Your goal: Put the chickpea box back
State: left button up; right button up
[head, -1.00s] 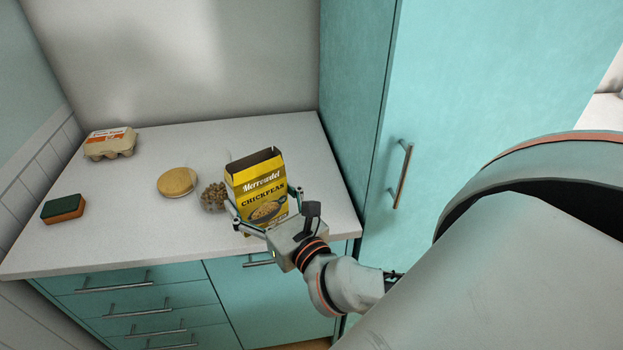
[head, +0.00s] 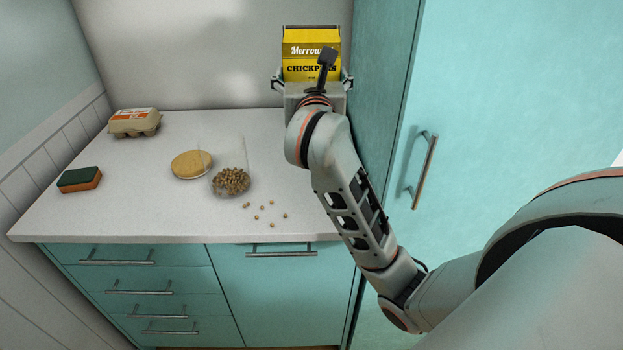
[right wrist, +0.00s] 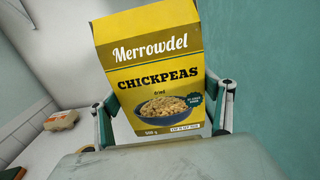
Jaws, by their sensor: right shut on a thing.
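The yellow chickpea box (head: 310,46) is in my right gripper (head: 312,80), toward the back right of the counter beside the tall cabinet. The fingers are on the box's two sides. In the right wrist view the box (right wrist: 155,75) faces the camera with its printed front and is slightly tilted in the picture; the gripper's fingers (right wrist: 165,115) are at its lower sides. I cannot tell whether its bottom touches anything. My left gripper does not show.
A clear jar (head: 230,181) holds chickpeas, with several loose ones (head: 262,207) in front. A round wooden lid (head: 188,164), an egg carton (head: 134,122) and a sponge (head: 79,180) lie to the left. The tall teal cabinet (head: 470,110) bounds the counter (head: 130,215) on the right.

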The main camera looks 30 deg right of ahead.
notch_tip(320, 180, down, 20)
jog(key=b, duration=0.4)
jog(key=shift+r, duration=0.2)
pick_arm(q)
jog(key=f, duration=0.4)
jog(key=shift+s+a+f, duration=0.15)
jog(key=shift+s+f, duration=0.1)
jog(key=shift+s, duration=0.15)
pick_arm(e)
jog(key=shift+f, duration=0.2)
jog(key=o, duration=1.3)
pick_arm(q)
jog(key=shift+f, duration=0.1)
pick_arm(e)
jog(key=shift+r, duration=0.1)
